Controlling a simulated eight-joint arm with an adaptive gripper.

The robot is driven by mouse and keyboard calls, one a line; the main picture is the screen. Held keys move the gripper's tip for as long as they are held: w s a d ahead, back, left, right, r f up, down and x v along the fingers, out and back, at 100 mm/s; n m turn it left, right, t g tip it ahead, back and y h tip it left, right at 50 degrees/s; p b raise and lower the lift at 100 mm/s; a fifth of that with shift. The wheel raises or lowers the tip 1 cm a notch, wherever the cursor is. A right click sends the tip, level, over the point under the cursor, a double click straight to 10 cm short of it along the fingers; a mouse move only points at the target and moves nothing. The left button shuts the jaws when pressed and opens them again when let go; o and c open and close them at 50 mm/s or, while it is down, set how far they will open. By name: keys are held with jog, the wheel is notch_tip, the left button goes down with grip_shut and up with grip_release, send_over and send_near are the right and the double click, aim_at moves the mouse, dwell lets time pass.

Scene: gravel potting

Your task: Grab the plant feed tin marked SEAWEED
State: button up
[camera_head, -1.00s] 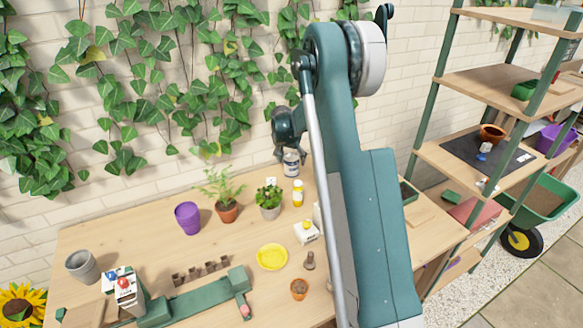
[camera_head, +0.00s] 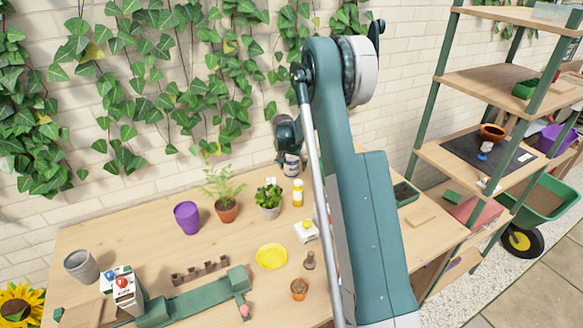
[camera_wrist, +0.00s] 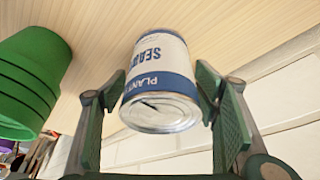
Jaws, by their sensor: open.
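The plant feed tin (camera_wrist: 160,80) is white and blue with a silver lid, and its label reads PLANT and SEA, cut off by the curve. The wrist view shows it upside down, against the wooden bench top. My gripper (camera_wrist: 161,86) is open, with one finger on each side of the tin and narrow gaps showing. In the head view, the tin (camera_head: 291,167) stands at the back of the bench near the wall. My gripper (camera_head: 290,152) is over it and hides its upper part.
A large green pot (camera_wrist: 32,80) is near one finger in the wrist view. The brick wall (camera_wrist: 280,100) is close behind. A yellow saucer (camera_head: 272,257) lies farther forward.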

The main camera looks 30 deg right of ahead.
dwell(0.6)
jog(key=c, duration=1.2)
jog(key=shift+r+p, duration=0.75)
jog(key=shift+r, duration=4.25)
